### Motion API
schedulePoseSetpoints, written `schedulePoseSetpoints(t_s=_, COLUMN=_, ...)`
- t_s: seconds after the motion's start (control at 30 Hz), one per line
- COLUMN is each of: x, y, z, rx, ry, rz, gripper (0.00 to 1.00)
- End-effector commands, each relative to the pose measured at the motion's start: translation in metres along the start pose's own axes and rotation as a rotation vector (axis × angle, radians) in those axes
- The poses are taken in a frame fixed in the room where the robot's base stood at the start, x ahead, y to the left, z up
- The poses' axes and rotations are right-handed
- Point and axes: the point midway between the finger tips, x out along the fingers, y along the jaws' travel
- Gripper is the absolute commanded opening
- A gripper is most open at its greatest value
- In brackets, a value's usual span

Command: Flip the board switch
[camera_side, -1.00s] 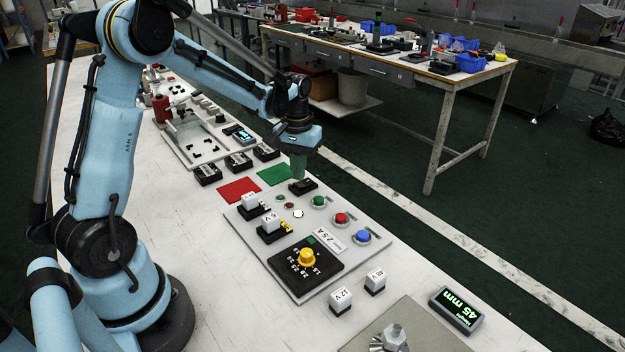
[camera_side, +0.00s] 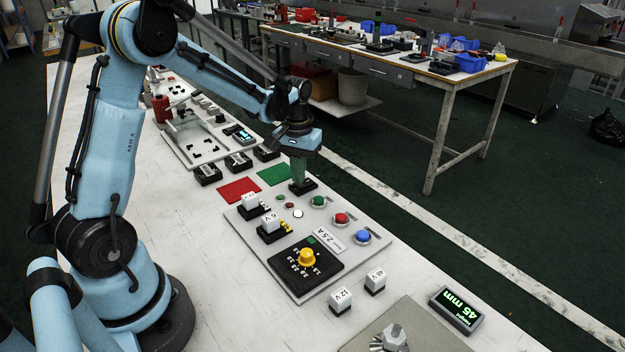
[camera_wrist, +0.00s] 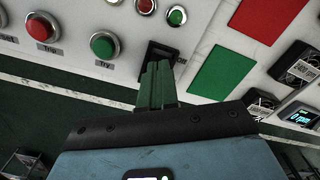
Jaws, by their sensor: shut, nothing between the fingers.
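The board switch (camera_side: 308,187) is a small black block at the far end of the light grey control board (camera_side: 247,232). In the wrist view the switch (camera_wrist: 157,52) shows as a dark housing with a small label at its right, partly covered by my fingers. My gripper (camera_side: 298,182) has green fingers, shut together with nothing between them. It points down with its tips right at the switch. In the wrist view the fingertips (camera_wrist: 159,70) overlap the switch's lower edge. I cannot tell whether they touch it or which way the switch is set.
Close by are a green button (camera_side: 318,200), a red button (camera_side: 341,217) and a blue button (camera_side: 362,236). A yellow knob (camera_side: 307,256) sits on a black dial plate. Red (camera_side: 239,188) and green (camera_side: 274,174) flat pads lie left of the switch.

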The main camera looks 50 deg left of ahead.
Motion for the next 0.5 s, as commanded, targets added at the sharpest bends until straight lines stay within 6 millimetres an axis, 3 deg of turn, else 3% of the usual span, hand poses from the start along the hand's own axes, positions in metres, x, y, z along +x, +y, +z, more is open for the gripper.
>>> schedulePoseSetpoints(t_s=0.5, x=0.0071, y=0.0000, z=0.0001, rx=0.000, ry=0.000, rz=0.000, gripper=0.00)
